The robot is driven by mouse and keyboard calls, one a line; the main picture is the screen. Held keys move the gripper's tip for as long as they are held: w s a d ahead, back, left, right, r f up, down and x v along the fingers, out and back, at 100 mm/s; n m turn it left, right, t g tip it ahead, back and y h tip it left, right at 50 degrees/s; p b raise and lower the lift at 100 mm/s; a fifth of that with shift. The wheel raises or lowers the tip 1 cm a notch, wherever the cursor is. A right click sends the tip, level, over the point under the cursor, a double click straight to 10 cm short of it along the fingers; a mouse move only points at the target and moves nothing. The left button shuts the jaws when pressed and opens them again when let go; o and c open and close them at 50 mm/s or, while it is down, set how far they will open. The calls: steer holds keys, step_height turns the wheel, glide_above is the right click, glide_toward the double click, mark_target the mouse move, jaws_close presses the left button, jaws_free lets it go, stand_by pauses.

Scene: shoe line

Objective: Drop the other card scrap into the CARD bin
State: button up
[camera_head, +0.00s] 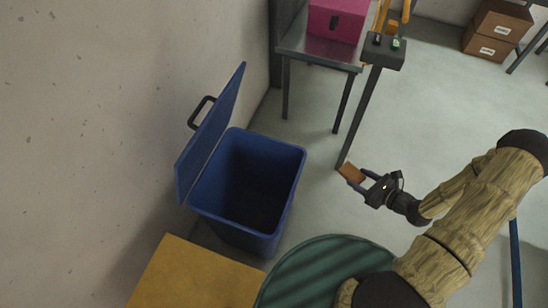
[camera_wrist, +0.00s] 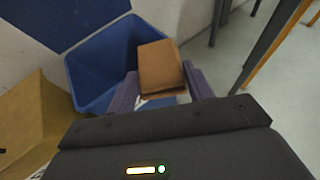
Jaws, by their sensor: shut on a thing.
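A brown card scrap (camera_head: 351,173) is held between the fingertips of my gripper (camera_head: 362,178), to the right of the blue bin. In the wrist view the scrap (camera_wrist: 160,68) sits between the two fingers of the gripper (camera_wrist: 161,88), which is shut on it. The blue bin (camera_head: 247,218) stands against the wall with its lid (camera_head: 211,135) tipped open. Its inside is dark, and a faint brownish patch shows at the bottom. In the wrist view the bin (camera_wrist: 92,70) lies beyond and left of the scrap. No CARD label on the bin is readable.
A yellow-brown surface (camera_head: 195,276) is in front of the bin. A metal table (camera_head: 318,48) with a magenta box (camera_head: 337,20) stands behind. A post with a button box (camera_head: 384,50) rises between table and gripper. Brown cartons (camera_head: 497,30) are at the back right. Floor around the gripper is clear.

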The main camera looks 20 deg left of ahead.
steer(key=shift+w+d, duration=0.1)
steer(key=shift+w, duration=0.35)
steer(key=shift+s, duration=0.3)
steer(key=shift+w+a+f+b, duration=0.2)
steer(key=shift+f+b, duration=0.2)
steer(key=shift+b, duration=0.2)
steer(key=w+a+f+n+g+y+b, duration=0.1)
steer(key=w+a+f+n+g+b, duration=0.15)
steer(key=a+b, duration=0.45)
steer(key=w+a+f+n+g+y+b, duration=0.1)
steer(key=a+f+n+g+b, duration=0.1)
steer(key=a+f+b, duration=0.45)
steer(key=s+a+n+g+b, duration=0.2)
steer(key=a+b, duration=0.3)
steer(key=a, duration=0.5)
steer(key=s+a+n+g+b, duration=0.1)
steer(key=a+g+b, duration=0.1)
steer(key=a+b, duration=0.4)
steer(key=a, duration=0.5)
steer(key=shift+s+f+n, duration=0.35)
steer(key=shift+f, duration=0.05)
steer(key=shift+g, duration=0.25)
step_height(320, 180, down, 6)
steer(key=b, duration=0.4)
steer(key=shift+y+b, duration=0.3)
